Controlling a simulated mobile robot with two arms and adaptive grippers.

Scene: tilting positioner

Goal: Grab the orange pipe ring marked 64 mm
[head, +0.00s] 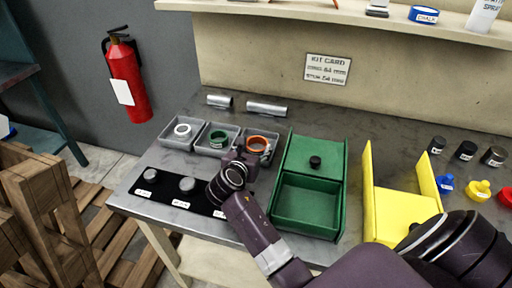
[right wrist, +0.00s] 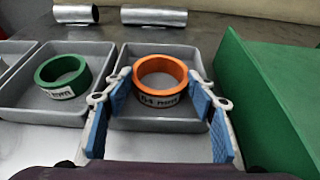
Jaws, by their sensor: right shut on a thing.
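The orange pipe ring (head: 257,139) sits in the right one of three grey trays; in the right wrist view the orange ring (right wrist: 160,66) has a white label that reads 64 mm. My right gripper (head: 257,150) reaches into that tray from the front. In the right wrist view my right gripper (right wrist: 160,84) has its blue-padded fingers on the left and right sides of the ring, shut on it. The ring appears still level in the tray. My left gripper is not in view.
A green ring (head: 218,138) and a white ring (head: 182,130) lie in the neighbouring trays. A green bin (head: 309,228) stands close on the right, a yellow holder (head: 400,210) beyond it. Metal tubes (head: 266,108) lie behind the trays. A black strip (head: 160,196) with grey knobs lies in front.

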